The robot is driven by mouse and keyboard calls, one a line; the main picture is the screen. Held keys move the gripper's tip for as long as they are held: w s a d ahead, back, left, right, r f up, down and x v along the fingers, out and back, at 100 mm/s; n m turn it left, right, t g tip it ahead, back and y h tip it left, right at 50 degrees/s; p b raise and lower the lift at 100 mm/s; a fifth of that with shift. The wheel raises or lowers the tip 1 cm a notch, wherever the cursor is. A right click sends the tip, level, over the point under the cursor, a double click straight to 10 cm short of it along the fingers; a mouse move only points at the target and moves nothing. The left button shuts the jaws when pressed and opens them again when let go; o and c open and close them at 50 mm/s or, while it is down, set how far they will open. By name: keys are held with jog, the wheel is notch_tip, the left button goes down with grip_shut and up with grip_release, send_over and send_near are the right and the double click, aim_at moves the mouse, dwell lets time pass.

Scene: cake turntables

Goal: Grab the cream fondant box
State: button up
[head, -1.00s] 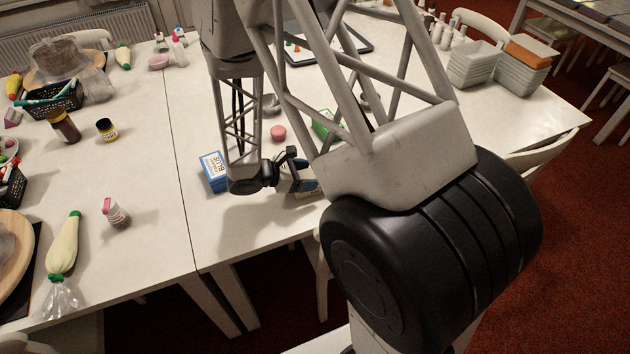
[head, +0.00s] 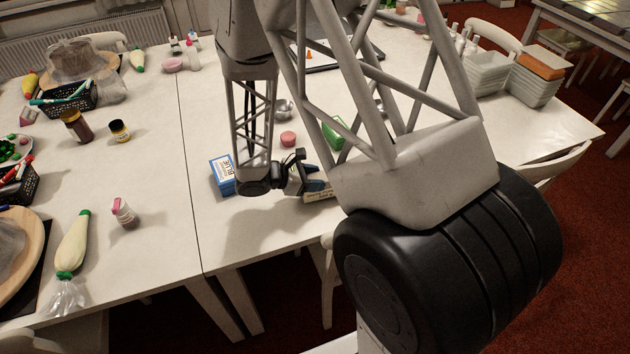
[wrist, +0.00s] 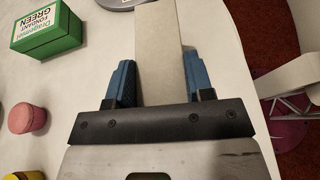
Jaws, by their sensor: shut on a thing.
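The cream fondant box (wrist: 158,40) is pale cream and lies between the two blue fingers of my gripper (wrist: 157,82) in the wrist view. The fingers are shut on its sides. In the head view the cream box (head: 319,195) shows only in part beside my gripper (head: 316,182), low over or on the table near its front edge. My arm hides its right part. I cannot tell whether it touches the table.
A blue fondant box (head: 222,175) stands left of my gripper. A green fondant box (wrist: 46,31) and a pink tub (wrist: 27,118) are close by on the left in the wrist view. The table's (head: 245,228) front edge and a white chair (head: 545,165) are near.

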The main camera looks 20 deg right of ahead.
jog(key=shift+r, duration=4.4)
jog(key=shift+w+d, duration=0.1)
